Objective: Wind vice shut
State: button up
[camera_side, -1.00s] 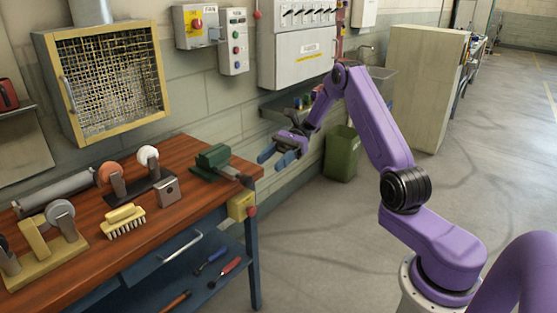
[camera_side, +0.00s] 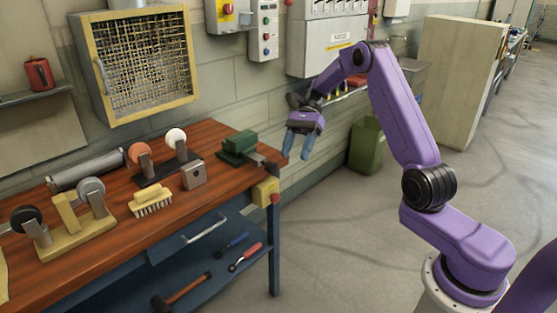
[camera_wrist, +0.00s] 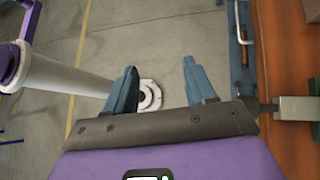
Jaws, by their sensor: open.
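A green bench vice (camera_side: 240,145) sits on the far right end of the wooden workbench, with grey metal parts (camera_side: 266,162) extending from it toward the bench edge. Whether its jaws are apart cannot be told. My gripper (camera_side: 298,150) is open and empty, with blue fingers pointing down, to the right of the vice and beyond the bench edge. Part of the vice (camera_wrist: 298,108) shows at the right edge there, apart from the fingers.
The workbench (camera_side: 110,262) also holds a brush (camera_side: 151,201), a grey block (camera_side: 193,175) and several wheel-like tools. A yellow box with a red knob (camera_side: 265,191) is fixed at the bench corner. A green bin (camera_side: 366,146) stands behind my gripper.

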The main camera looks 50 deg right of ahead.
jog(key=w+r+h, duration=0.2)
jog(key=w+h, duration=0.3)
notch_tip(320, 180, up, 5)
jog(key=m+t+h, duration=0.1)
jog(key=t+h, duration=0.2)
jog(key=h, duration=0.2)
send_over(273, 162)
notch_tip(273, 162, down, 17)
jog(key=shift+w+a+f, duration=0.1)
jog(key=shift+a, duration=0.05)
jog(key=c, duration=1)
jog(key=shift+o, duration=0.2)
jog(key=shift+d+y, duration=0.25)
jog(key=shift+y, duration=1.45)
